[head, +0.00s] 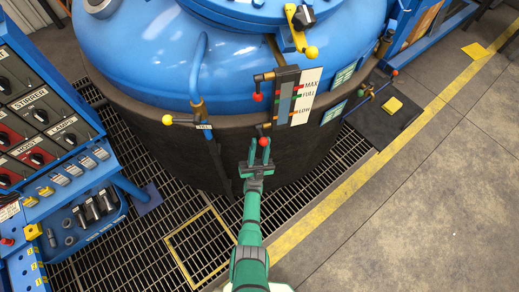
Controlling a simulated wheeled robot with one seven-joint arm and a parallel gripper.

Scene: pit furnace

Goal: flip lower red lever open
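The lower red lever has a red ball knob (264,141) and hangs below the level gauge on the side of the blue tank. Its short valve body sits just above, near the gauge's lower end. My gripper (259,149) reaches up from below with two green fingers apart, so it is open. The red knob shows at the tip of the right finger; I cannot tell whether they touch. An upper red knob (257,97) sits at the gauge's top valve. The gauge board (306,96) reads MAX, FULL and LOW.
The blue tank (140,50) fills the back. A yellow-knobbed lever (168,120) with a pipe stands left of the gauge. A blue control panel (40,120) is at far left. A black plate (385,105) with a small valve is at right. Floor at lower right is clear.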

